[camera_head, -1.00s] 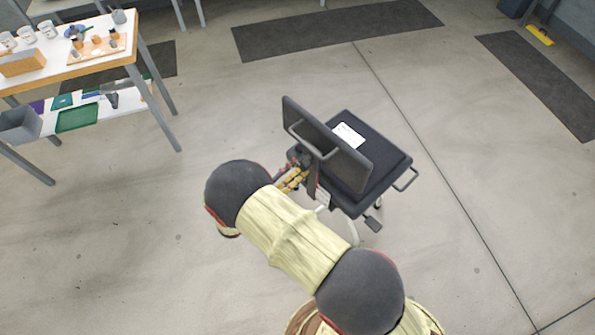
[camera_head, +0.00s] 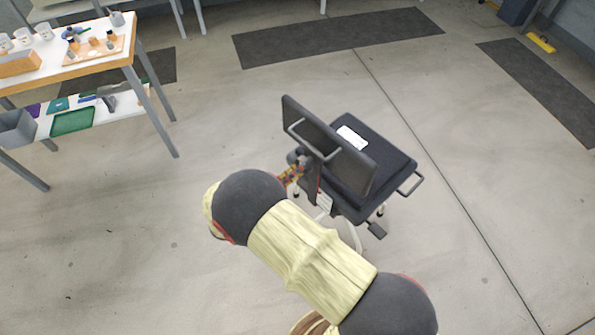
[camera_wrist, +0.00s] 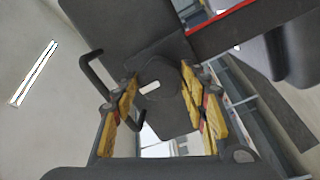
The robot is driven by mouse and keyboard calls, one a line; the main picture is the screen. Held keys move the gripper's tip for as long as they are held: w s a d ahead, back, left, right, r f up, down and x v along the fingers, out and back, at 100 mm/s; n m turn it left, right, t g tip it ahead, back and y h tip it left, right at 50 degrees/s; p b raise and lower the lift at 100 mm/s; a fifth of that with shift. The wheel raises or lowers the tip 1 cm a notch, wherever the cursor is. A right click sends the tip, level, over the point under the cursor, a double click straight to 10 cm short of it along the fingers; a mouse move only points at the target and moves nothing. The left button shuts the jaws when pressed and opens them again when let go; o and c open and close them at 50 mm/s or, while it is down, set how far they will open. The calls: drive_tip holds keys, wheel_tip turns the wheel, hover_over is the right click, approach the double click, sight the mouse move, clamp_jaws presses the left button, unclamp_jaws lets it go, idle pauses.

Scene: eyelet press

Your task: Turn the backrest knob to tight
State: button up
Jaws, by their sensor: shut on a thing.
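A dark office chair stands with its backrest (camera_head: 325,145) toward me and its seat (camera_head: 382,158) behind it. The backrest knob (camera_wrist: 163,77) is dark and round, with a small white mark on its face, in the wrist view. My gripper (camera_wrist: 158,88) has its yellow-padded fingers on either side of the knob, shut on it. In the head view my gripper (camera_head: 289,176) is at the back of the chair, low behind the backrest, partly hidden by my arm. The knob's tight or loose position cannot be read.
A grey loop handle (camera_head: 312,140) sticks out from the backrest, close above my gripper. A workbench (camera_head: 90,62) with cups and a tray stands at the far left. The floor around the chair is mostly clear.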

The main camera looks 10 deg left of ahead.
idle(0.4)
drive_tip(key=o, duration=1.2)
drive_tip(key=v, duration=1.2)
